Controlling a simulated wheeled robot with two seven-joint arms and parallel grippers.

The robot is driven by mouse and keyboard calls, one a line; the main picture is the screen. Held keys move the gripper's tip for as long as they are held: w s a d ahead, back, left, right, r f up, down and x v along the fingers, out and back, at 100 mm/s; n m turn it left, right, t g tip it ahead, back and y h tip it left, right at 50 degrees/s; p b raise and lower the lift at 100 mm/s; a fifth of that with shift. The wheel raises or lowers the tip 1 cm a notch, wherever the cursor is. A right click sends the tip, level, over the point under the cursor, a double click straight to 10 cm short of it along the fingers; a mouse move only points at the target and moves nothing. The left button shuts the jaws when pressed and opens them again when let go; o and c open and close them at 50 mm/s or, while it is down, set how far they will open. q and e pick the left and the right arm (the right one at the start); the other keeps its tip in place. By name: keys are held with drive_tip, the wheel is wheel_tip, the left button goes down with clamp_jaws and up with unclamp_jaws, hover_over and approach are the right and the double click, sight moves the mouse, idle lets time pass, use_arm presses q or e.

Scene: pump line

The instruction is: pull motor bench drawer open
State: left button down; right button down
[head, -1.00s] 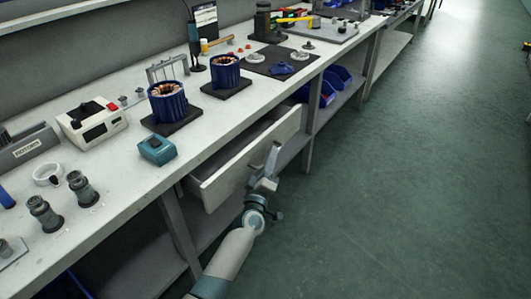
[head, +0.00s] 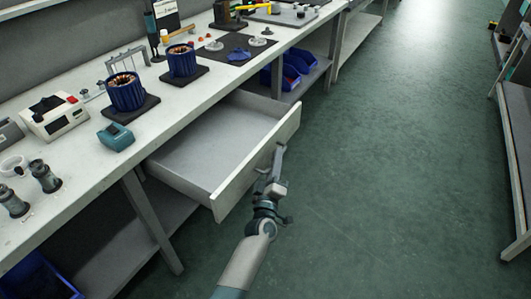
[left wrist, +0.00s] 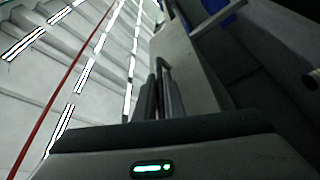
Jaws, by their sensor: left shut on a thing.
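The motor bench drawer (head: 213,152) is pulled well out from under the bench top in the head view, and its inside looks empty. Its pale front panel (head: 240,178) faces the aisle. My left gripper (head: 275,165) is shut on the drawer's handle at the outer face of the front. In the left wrist view the gripper fingers (left wrist: 161,95) close around the grey bar handle (left wrist: 163,66), beside the drawer front (left wrist: 187,60). The gripper hides part of the handle. My right gripper is not in view.
The bench top (head: 80,160) carries two blue motor stators (head: 126,92), a teal device (head: 115,136) and a white box with a red button (head: 55,116). Blue bins (head: 290,70) sit on a lower shelf. Another bench (head: 515,150) stands at right. The green aisle floor (head: 390,150) is clear.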

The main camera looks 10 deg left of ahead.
use_arm(q)
drive_tip(key=shift+s+d+f, duration=0.1)
drive_tip(key=shift+s+d, duration=0.1)
drive_tip(key=shift+d, duration=0.35)
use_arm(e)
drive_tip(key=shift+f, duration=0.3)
use_arm(q)
drive_tip(key=c, duration=2.1)
unclamp_jaws()
drive_tip(key=shift+s, duration=0.1)
drive_tip(key=shift+v, duration=8.65)
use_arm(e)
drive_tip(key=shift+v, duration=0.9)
use_arm(q)
drive_tip(key=shift+a, duration=0.1)
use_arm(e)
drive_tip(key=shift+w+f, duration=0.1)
